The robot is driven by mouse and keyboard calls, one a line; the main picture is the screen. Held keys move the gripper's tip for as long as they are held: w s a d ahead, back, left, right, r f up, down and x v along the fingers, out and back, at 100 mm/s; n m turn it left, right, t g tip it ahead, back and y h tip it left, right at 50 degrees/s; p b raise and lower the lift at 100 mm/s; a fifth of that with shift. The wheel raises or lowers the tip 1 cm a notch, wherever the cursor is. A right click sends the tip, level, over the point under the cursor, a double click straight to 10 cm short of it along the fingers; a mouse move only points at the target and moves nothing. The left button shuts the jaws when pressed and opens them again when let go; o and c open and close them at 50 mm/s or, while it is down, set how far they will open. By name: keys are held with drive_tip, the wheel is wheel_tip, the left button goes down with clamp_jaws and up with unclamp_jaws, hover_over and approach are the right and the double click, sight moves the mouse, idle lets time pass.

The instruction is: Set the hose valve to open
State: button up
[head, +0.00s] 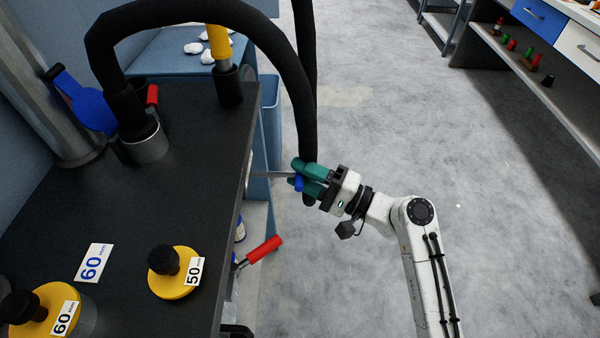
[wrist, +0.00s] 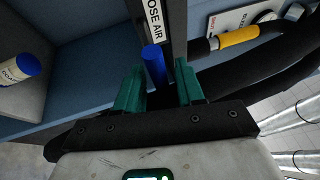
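A blue handle (wrist: 155,66), which I take for the hose valve's, shows upright in the wrist view below a white label ending in "OSE AIR" (wrist: 154,18). It also shows small in the head view (head: 299,184), at the end of a thin metal rod (head: 270,174) coming from the dark table's side. My gripper (head: 303,176) has teal fingers, one on each side of the handle. In the wrist view my gripper (wrist: 160,85) looks open, with a gap between handle and right finger. The valve body and any position marks are hidden.
A thick black hose (head: 297,90) arches over the dark table (head: 150,210) and hangs beside my gripper. A red-handled lever (head: 262,250) juts from the table's side below it. Yellow knobbed discs (head: 176,290) stand on the table. The grey floor (head: 380,110) to the right is clear.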

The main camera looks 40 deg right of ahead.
drive_tip(key=shift+o, duration=0.2)
drive_tip(key=shift+a, duration=0.1)
drive_tip(key=v, duration=1)
drive_tip(key=shift+s+d+b, duration=0.2)
drive_tip(key=shift+s+b, duration=0.1)
drive_tip(key=shift+s, duration=0.05)
drive_tip(key=s+a+f+n+g+h, duration=0.2)
drive_tip(key=s+a+f+n+g, duration=0.3)
drive_tip(key=f, duration=0.4)
drive_tip(key=s+a+f+n+g+h, duration=0.25)
drive_tip(key=s+f+n+g, duration=0.2)
drive_tip(key=f+g, duration=0.35)
drive_tip(key=s+d+n+g+h, duration=0.3)
drive_tip(key=s+d+h, duration=0.1)
drive_tip(key=s+h, duration=0.25)
wheel_tip(320, 180, up, 13)
drive_tip(key=p, duration=1.3)
drive_tip(key=shift+s+d, duration=0.3)
